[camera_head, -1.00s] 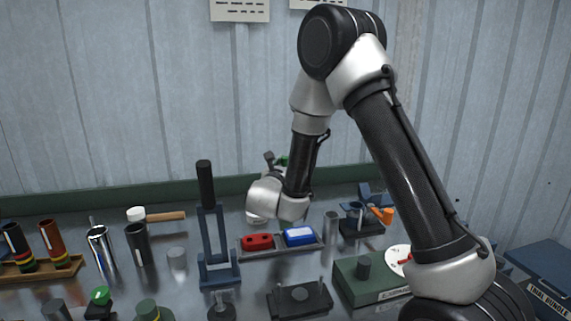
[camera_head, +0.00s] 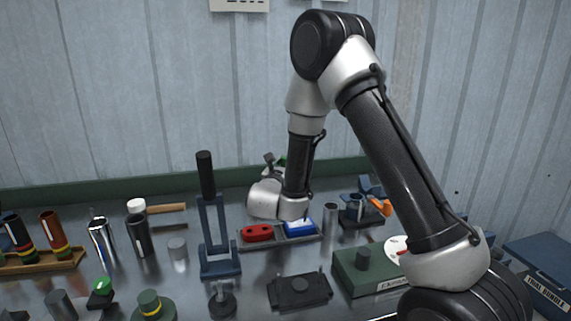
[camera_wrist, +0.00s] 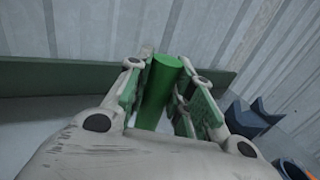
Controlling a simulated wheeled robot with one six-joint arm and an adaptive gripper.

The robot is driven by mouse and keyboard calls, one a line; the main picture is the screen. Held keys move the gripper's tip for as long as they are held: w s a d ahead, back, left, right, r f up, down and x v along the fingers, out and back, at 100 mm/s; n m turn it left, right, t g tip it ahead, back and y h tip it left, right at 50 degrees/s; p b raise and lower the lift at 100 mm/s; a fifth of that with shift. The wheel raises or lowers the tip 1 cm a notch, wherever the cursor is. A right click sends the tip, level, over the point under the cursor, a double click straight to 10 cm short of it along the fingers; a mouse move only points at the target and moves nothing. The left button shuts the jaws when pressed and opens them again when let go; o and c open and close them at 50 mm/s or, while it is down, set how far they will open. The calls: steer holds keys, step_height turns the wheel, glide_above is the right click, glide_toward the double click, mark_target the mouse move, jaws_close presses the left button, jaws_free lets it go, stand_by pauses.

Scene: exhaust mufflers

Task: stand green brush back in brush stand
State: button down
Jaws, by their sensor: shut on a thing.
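My gripper (camera_wrist: 160,85) is shut on the green brush (camera_wrist: 160,88). Its green handle runs between the pads in the wrist view. In the head view, only a small green patch (camera_head: 281,161) shows behind my wrist, above the bench. The brush's bristle end is not visible. No brush stand is clearly identifiable. A dark blue holder (camera_head: 355,212) with an orange item stands to the right of my gripper, and a blue V-shaped part (camera_wrist: 248,118) shows at the right of the wrist view. I cannot tell if either is the stand.
A green box (camera_head: 368,275) is at the right.

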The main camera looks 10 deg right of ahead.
steer(key=shift+f, duration=0.15)
steer(key=c, duration=1.2)
jaws_free()
steer(key=shift+o, duration=0.2)
